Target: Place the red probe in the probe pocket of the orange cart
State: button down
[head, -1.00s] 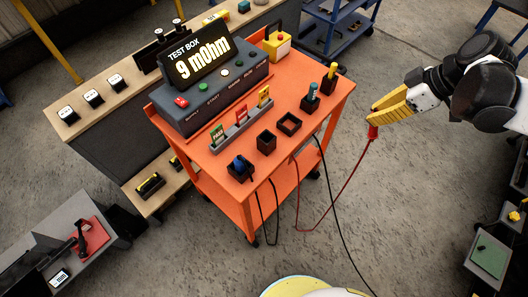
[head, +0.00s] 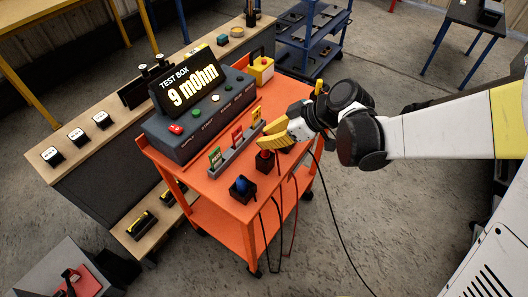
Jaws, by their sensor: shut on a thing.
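The orange cart (head: 222,207) stands in the middle of the head view. My gripper (head: 268,142) is over its top, with yellow fingers shut on the red probe (head: 264,154). Only a small red part of the probe shows below the fingertips. It is at the mouth of a black square pocket (head: 265,167); I cannot tell whether it is inside or just above. A second black pocket (head: 243,194) nearer the front corner holds a blue probe (head: 241,184). A shallow black tray (head: 287,148) is partly hidden by my gripper.
The test box (head: 190,125) reads 9 mOhm at the cart's back. A grey rack (head: 237,153) with green, red and yellow cards stands close left of my gripper. A yellow box (head: 261,70) sits at the far end. Cables (head: 295,205) hang over the cart's front edge.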

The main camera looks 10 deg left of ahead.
aim_at(266, 156)
jog(key=shift+f+b, duration=0.75)
jog(key=shift+f, duration=1.15)
jog(key=shift+f, duration=0.2)
jog(key=c, duration=1.4)
grip_release()
jog(key=shift+c, duration=0.2)
jog(key=shift+r, duration=0.1)
